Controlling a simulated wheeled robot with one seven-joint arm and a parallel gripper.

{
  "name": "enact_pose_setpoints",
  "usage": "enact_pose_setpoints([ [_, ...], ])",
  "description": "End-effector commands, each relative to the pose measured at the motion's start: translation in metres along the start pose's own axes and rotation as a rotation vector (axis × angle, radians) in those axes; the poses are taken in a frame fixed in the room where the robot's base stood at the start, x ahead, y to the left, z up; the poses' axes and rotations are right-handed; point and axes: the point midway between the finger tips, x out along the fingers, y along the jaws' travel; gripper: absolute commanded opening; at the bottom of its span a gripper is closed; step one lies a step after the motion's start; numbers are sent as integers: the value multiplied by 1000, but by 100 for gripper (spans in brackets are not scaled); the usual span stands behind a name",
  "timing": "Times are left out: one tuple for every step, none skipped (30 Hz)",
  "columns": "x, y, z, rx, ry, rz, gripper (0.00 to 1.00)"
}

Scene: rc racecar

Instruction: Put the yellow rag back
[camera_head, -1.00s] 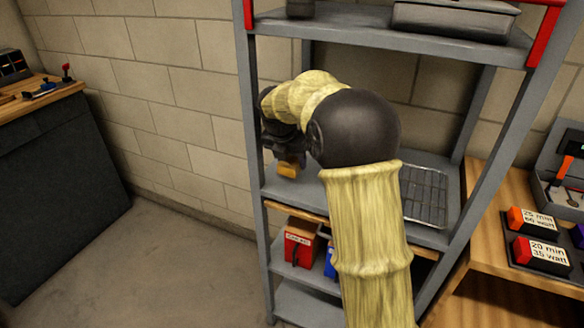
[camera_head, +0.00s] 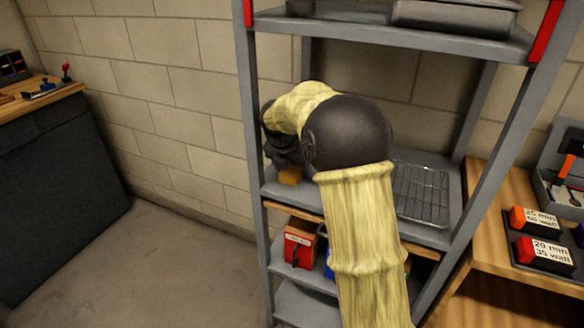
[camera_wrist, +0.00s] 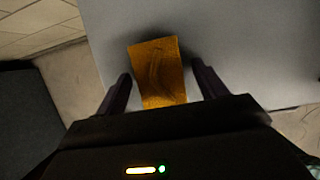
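The yellow rag (camera_head: 290,175) is a small orange-yellow piece at the left end of the rack's middle shelf, under my gripper (camera_head: 287,166). In the wrist view the rag (camera_wrist: 160,70) is a creased, flat-looking rectangle over the grey shelf surface. My gripper (camera_wrist: 160,82) has its two dark fingers spread, one on each side of the rag. A narrow gap shows between the rag and each finger. The near end of the rag is hidden by the gripper body. My arm covers part of the shelf in the head view.
The grey metal rack (camera_head: 253,130) has an upper shelf above my arm. A wire grid (camera_head: 421,192) lies on the middle shelf at right. A red box (camera_head: 299,243) stands on the shelf below. A wooden bench (camera_head: 500,230) is at right.

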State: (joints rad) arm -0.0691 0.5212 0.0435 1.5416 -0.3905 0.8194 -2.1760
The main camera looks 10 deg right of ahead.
Motion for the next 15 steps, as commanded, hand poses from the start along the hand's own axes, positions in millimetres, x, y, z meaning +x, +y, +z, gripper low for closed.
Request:
enact_pose_setpoints([
  [0, 0, 0, 0, 0, 0, 71],
  [0, 0, 0, 0, 0, 0, 71],
  [0, 0, 0, 0, 0, 0, 71],
  [0, 0, 0, 0, 0, 0, 71],
  [-1, 0, 0, 0, 0, 0, 71],
  [-2, 0, 1, 0, -1, 0, 71],
  [-3, 0, 1, 0, -1, 0, 71],
  [-6, 0, 1, 0, -1, 0, 71],
  [-10, 0, 2, 0, -1, 1, 71],
  [-13, 0, 2, 0, -1, 1, 71],
  [-17, 0, 2, 0, -1, 2, 71],
  [-23, 1, 2, -1, -1, 2, 71],
  [-28, 0, 2, 0, -2, 2, 71],
  [-34, 0, 2, 0, -2, 3, 71],
  [-41, 1, 2, 0, -2, 3, 71],
])
